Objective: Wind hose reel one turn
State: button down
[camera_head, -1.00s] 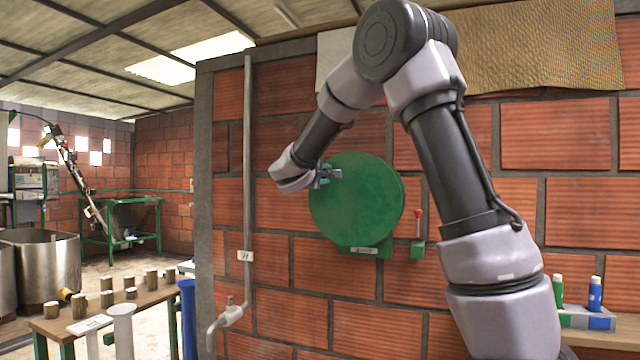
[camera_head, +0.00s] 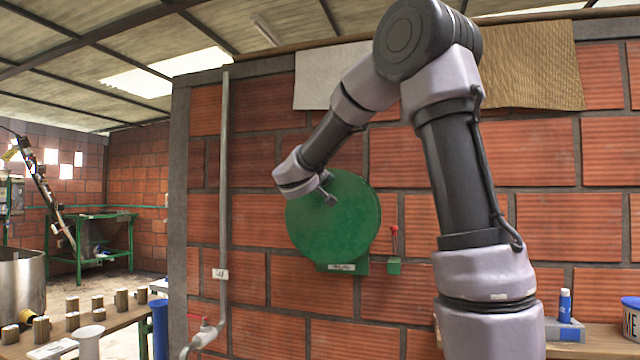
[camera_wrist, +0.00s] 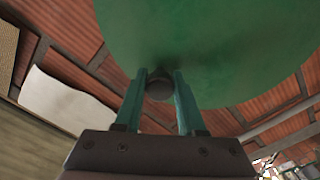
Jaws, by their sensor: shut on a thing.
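The hose reel is a round green disc (camera_head: 340,228) on the brick wall, with a labelled green bracket (camera_head: 343,268) below it. In the wrist view its green face (camera_wrist: 215,50) fills the upper part. A dark round crank knob (camera_wrist: 159,86) stands out near the disc's edge there. My gripper (camera_wrist: 160,82) has its two teal fingers on either side of the knob, shut on it. In the head view my gripper (camera_head: 327,190) is in front of the upper part of the disc, left of its middle; the fingers are hard to make out.
A small green box with a red-tipped lever (camera_head: 394,250) is just right of the reel. A grey vertical pipe (camera_head: 224,150) runs down the wall at left. A bench with wooden pegs (camera_head: 98,303) stands lower left. A blue bottle (camera_head: 565,304) stands lower right.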

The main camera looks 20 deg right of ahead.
jog(key=shift+s+d, duration=0.1)
jog(key=shift+d, duration=0.05)
dwell(0.3)
jog(key=c, duration=0.5)
grip_release()
jog(key=v, duration=1)
jog(key=shift+s+a, duration=0.25)
jog(key=shift+s, duration=0.1)
